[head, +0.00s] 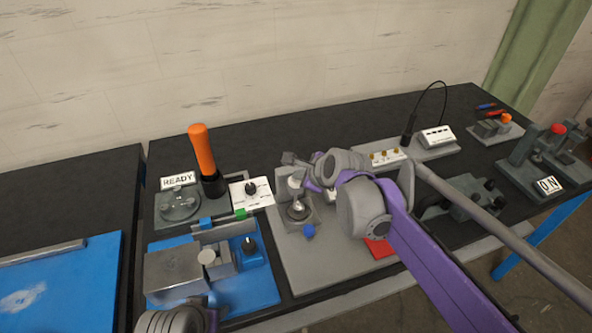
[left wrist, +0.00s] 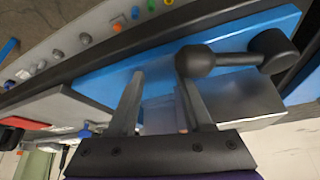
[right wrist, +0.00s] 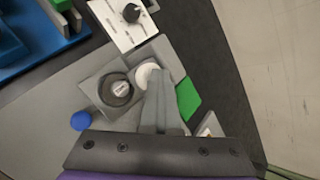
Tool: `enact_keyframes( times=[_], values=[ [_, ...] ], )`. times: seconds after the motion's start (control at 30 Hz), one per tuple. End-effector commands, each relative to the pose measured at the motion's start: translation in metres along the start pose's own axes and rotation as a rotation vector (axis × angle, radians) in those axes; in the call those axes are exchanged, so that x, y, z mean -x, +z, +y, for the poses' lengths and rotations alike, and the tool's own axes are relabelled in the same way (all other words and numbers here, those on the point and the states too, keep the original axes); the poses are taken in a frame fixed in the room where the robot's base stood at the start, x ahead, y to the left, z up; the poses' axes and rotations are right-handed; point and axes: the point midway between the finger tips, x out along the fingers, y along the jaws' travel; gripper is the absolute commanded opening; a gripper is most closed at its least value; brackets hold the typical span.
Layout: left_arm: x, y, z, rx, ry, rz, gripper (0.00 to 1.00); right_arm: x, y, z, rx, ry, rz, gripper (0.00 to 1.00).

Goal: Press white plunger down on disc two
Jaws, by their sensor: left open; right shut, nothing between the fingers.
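The white plunger (right wrist: 145,76) shows in the right wrist view as a round white top on a small grey press. It also shows in the head view (head: 295,181). A disc with a pale label (right wrist: 121,89) lies in a dark round seat beside it; I cannot read its number. My right gripper (right wrist: 158,76) is shut and empty, its fingertips overlapping the plunger's edge in the right wrist view. I cannot tell whether they touch. My left gripper (left wrist: 160,76) is open beside a black ball-ended handle (left wrist: 225,58) over the blue fixture.
A white dial panel (head: 251,191) and an orange-handled tool (head: 203,155) stand left of the press. A blue knob (head: 308,231) sits in front of it. A blue fixture (head: 265,292) with grey blocks is at the front left. My right arm covers much of the bench right of the press.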

Motion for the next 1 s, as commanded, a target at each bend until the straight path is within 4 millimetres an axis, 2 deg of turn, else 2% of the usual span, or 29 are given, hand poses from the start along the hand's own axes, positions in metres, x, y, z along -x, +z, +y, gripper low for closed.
enact_keyframes(
  times=[0.03,0.57,1.0],
  values=[
    [-0.007,0.015,0.002,0.004,0.006,-0.021,0.50,-0.004,-0.005,0.007,0.003,0.014,0.007,0.00],
    [-0.007,0.014,0.002,0.003,0.007,-0.021,0.50,-0.004,-0.006,0.008,0.004,0.014,0.008,0.00],
    [0.007,0.005,0.003,0.002,0.008,-0.016,0.50,0.011,0.009,-0.008,0.003,0.011,0.005,0.00]
  ],
)
